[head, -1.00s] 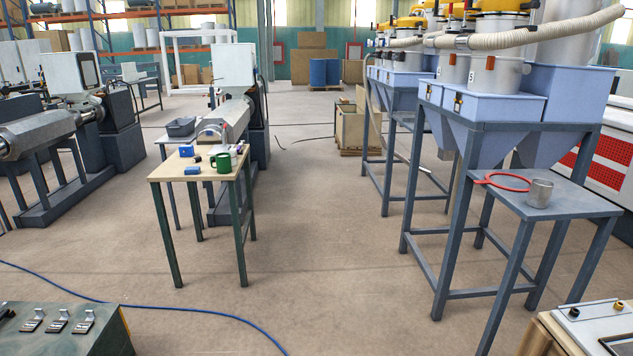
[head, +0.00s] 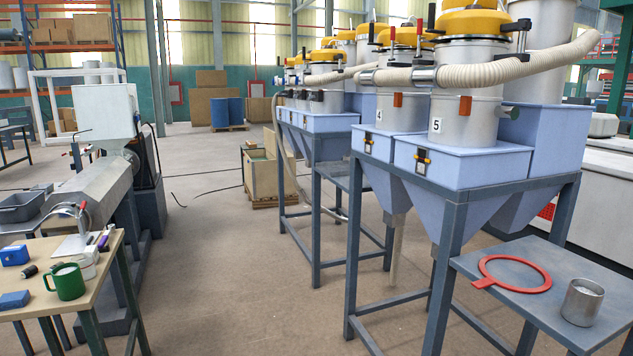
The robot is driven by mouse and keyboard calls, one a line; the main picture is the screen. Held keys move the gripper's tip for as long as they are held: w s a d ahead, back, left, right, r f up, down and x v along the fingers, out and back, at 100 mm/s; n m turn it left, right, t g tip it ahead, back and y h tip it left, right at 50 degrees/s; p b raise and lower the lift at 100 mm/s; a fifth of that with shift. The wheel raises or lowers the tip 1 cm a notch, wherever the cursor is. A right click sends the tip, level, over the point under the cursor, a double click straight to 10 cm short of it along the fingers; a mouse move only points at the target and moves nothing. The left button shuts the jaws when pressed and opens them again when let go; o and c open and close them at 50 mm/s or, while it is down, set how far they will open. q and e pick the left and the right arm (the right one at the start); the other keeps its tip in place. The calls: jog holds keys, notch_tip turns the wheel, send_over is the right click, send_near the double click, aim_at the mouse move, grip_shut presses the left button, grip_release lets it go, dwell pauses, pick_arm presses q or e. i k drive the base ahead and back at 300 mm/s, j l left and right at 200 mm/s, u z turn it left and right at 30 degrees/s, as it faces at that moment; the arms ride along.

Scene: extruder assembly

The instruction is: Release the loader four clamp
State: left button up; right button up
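Loader four (head: 400,114) is a grey metal cylinder marked "4" with a yellow top (head: 400,37), standing on a pale blue hopper (head: 385,148) right of centre in the head view. An orange tab (head: 398,99) is on its side. A dark upright handle (head: 371,32) shows at the left of its top; I cannot tell whether this is the clamp or whether it is fastened. Loader five (head: 468,120), marked "5", stands in front to the right and hides part of loader four. Neither of my grippers is in view.
A blue-grey side table (head: 530,306) with a red ring (head: 514,274) and a metal cup (head: 582,302) stands at front right. A wooden table (head: 88,303) with a green mug (head: 66,282) is at left. Open floor lies between. A ribbed hose (head: 480,75) crosses the loaders.

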aim_at(393, 29)
jog(key=i+l+z, duration=0.25)
jog(key=i, duration=0.45)
jog(key=i+l+z, duration=0.25)
jog(key=i, duration=0.45)
jog(key=j+z, duration=0.1)
jog(key=j, duration=0.8)
jog(key=k+j+z, duration=0.15)
jog(key=j, duration=0.75)
